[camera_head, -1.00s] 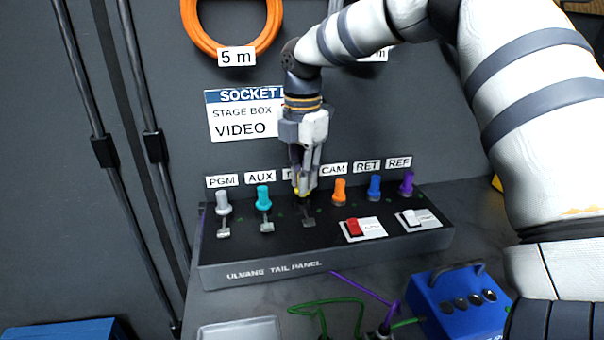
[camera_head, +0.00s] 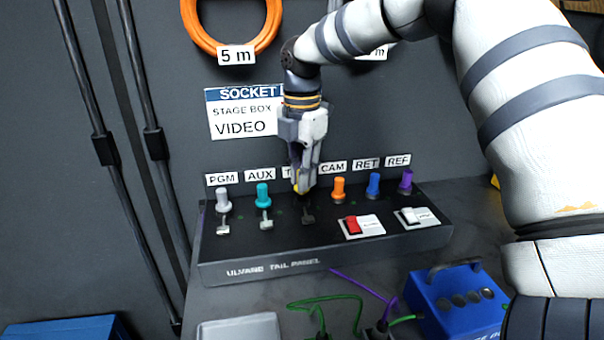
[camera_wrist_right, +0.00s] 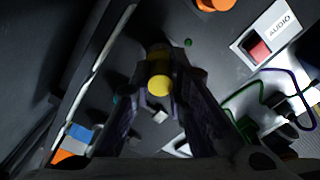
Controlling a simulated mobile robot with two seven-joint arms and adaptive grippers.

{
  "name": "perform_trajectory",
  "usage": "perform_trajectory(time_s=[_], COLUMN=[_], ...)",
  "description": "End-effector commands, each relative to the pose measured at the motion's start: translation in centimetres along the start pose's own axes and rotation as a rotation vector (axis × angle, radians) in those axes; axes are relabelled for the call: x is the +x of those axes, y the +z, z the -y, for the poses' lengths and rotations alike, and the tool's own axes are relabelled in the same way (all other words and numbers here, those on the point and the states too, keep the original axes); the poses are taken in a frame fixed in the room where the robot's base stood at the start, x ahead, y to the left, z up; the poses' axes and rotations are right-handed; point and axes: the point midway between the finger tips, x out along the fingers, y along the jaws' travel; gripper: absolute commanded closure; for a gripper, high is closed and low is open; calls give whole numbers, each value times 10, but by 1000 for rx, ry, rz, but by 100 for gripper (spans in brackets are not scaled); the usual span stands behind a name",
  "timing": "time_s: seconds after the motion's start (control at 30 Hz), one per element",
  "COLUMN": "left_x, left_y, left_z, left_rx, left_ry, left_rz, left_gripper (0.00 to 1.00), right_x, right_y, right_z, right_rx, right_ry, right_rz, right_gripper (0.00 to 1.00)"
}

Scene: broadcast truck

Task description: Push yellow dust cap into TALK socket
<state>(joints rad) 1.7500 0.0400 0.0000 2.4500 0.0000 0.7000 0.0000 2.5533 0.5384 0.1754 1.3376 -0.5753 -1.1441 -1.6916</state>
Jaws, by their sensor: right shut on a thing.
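My right gripper (camera_head: 303,186) points down at the tail panel (camera_head: 262,268), between the AUX and CAM positions. It is shut on the yellow dust cap (camera_wrist_right: 159,82), which shows between the fingers in the right wrist view. In the head view only a sliver of the yellow cap (camera_head: 295,187) shows beside the fingers. The TALK label is mostly hidden behind the gripper. The socket under the cap is hidden, so I cannot tell how deep the cap sits. My left gripper is not in view.
A grey cap (camera_head: 222,196), teal cap (camera_head: 263,194), orange cap (camera_head: 338,188), blue cap (camera_head: 374,185) and purple cap (camera_head: 406,181) stand in the panel's row. A red switch (camera_head: 352,225) and white switch (camera_head: 410,216) sit in front. A blue box (camera_head: 455,302) stands front right.

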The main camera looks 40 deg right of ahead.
Motion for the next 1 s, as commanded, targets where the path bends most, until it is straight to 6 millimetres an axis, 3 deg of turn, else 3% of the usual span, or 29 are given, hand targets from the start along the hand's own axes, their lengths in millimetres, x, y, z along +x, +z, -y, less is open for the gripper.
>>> perform_trajectory(time_s=[1.0], left_x=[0], left_y=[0], left_z=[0], left_rx=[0], left_ry=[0], left_rz=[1], left_gripper=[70], right_x=[10], right_y=[0], right_z=[0], right_rx=[-4], right_ry=[-1], right_rz=[0], right_gripper=[99])
